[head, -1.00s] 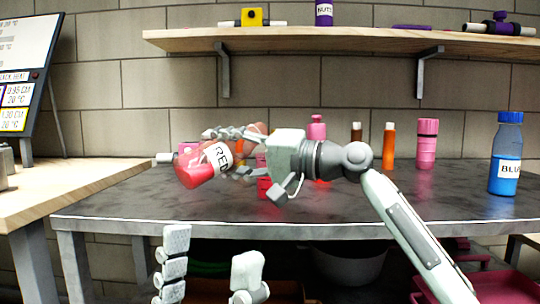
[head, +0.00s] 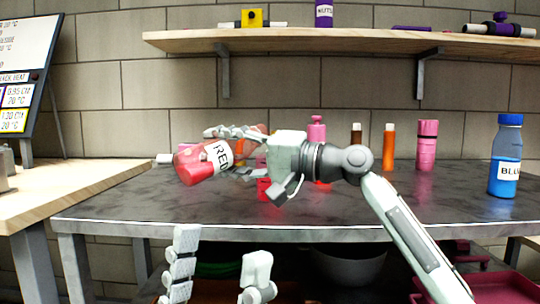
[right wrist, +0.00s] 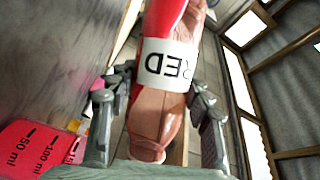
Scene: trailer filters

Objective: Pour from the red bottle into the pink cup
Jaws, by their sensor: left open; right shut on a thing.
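The red bottle (head: 196,162), clear with red liquid and a white RED label, lies tilted in the head view, its base toward the lower left. My right gripper (head: 236,152) is shut around it above the grey table. The right wrist view shows the bottle (right wrist: 165,95) between the fingers, its narrow end toward the camera. A reddish-pink vessel with ml marks (right wrist: 42,148) shows at that view's lower left, apart from the bottle; I cannot tell whether it is the pink cup. My left gripper (head: 219,270) is open and empty before the table's front edge.
On the grey table (head: 400,205) stand a pink bottle (head: 317,130), an orange bottle (head: 389,142), a pink cylinder (head: 427,146) and a blue bottle (head: 506,155). A wooden shelf (head: 300,40) hangs above. A wooden bench (head: 60,190) is at left.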

